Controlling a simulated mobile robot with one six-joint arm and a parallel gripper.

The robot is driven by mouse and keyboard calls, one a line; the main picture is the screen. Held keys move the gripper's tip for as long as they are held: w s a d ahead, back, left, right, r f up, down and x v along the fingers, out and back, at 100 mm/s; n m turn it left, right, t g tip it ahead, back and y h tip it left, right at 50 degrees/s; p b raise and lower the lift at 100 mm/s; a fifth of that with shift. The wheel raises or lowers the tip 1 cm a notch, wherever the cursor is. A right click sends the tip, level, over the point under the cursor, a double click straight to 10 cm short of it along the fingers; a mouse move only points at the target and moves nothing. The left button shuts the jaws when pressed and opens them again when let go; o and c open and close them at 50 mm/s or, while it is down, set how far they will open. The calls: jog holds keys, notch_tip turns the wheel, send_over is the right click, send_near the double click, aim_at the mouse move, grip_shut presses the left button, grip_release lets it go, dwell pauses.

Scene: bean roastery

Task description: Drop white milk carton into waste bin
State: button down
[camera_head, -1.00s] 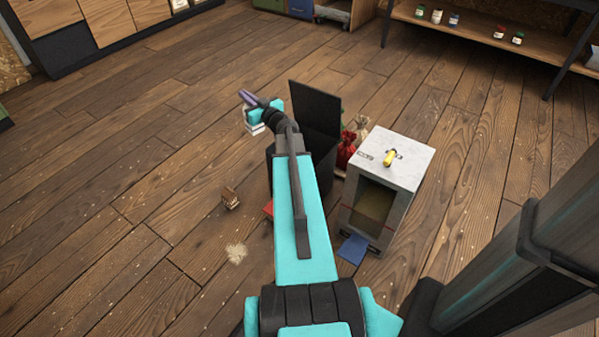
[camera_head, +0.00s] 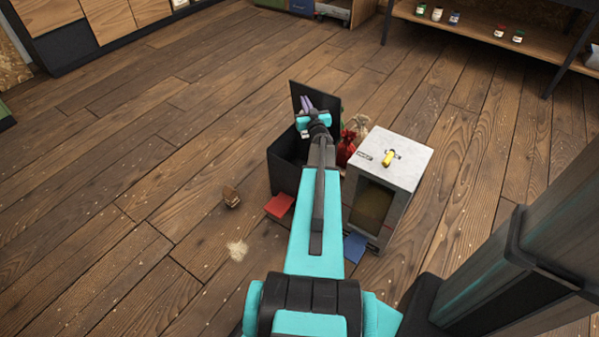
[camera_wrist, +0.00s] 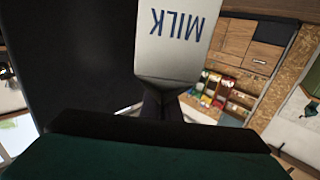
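The white milk carton (camera_wrist: 178,45), with "MILK" in blue letters, fills the upper middle of the wrist view. My gripper (camera_wrist: 162,105) is shut on its near end. In the head view my gripper (camera_head: 306,103) is over the black waste bin (camera_head: 284,173), in front of its raised lid (camera_head: 325,93). The carton is mostly hidden behind my gripper in the head view. The bin's inside is dark, and part of it is covered by my arm.
A grey-white cabinet (camera_head: 410,160) with a yellow handle stands right of the bin, with red and tan sacks (camera_head: 346,148) between. A red block (camera_head: 279,205), a blue panel (camera_head: 355,247) and a small brown object (camera_head: 230,196) are on the floor. The left floor is mostly clear.

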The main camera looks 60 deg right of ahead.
jog(key=shift+f, duration=0.15)
jog(key=shift+f+b, duration=2.75)
jog(key=shift+f, duration=0.1)
jog(key=c, duration=1.9)
grip_release()
jog(key=shift+c, duration=0.2)
jog(key=p+v, duration=0.2)
jog(key=v, duration=1.1)
jog(key=shift+s+a, duration=0.3)
